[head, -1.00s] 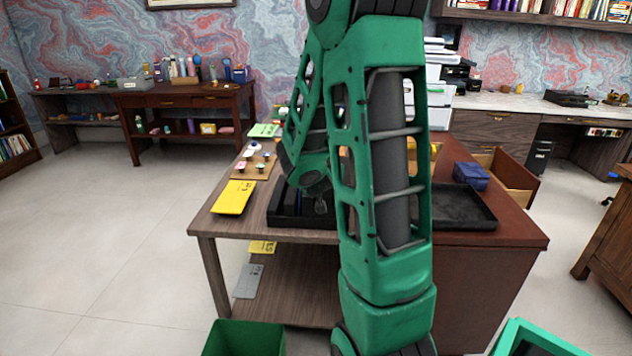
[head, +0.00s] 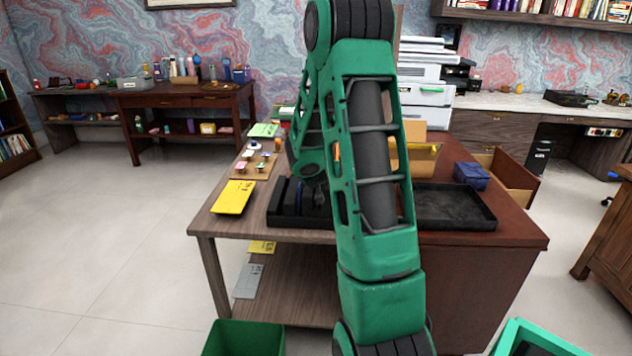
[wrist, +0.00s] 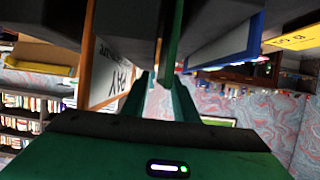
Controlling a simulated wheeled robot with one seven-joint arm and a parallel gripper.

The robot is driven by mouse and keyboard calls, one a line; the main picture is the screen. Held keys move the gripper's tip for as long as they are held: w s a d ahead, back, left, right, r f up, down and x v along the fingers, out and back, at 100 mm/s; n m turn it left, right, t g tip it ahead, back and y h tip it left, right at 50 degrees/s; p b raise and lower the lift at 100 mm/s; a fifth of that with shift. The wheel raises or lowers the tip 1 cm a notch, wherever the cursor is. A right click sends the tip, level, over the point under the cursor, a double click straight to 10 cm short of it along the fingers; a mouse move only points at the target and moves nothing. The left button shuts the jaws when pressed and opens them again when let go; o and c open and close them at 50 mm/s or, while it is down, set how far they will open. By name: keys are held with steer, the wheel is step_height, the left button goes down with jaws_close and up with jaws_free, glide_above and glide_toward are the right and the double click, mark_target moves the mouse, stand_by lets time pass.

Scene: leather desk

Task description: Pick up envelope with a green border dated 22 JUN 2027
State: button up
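In the wrist view, a thin green edge (wrist: 173,40) runs down toward the gap between my fingers; it looks like a green-bordered envelope seen edge-on, and no date on it is readable. My gripper (wrist: 165,95) appears open, with background showing between its two green fingers. An orange-edged envelope (wrist: 113,60) with dark lettering stands to the left, and a blue-edged envelope (wrist: 225,45) to the right. I cannot tell whether the fingers touch any of them. In the head view, my arm hides the gripper tips above the black slotted holder (head: 283,218) on the desk.
The desk (head: 225,222) also carries a yellow envelope (head: 234,197), a board with small stamps (head: 256,165), a black tray (head: 455,208) and a blue box (head: 471,176). A green bin (head: 243,338) stands on the floor in front. Stacked white drawers (head: 425,92) are behind.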

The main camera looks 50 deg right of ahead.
jaws_close()
steer(key=shift+r, duration=0.15)
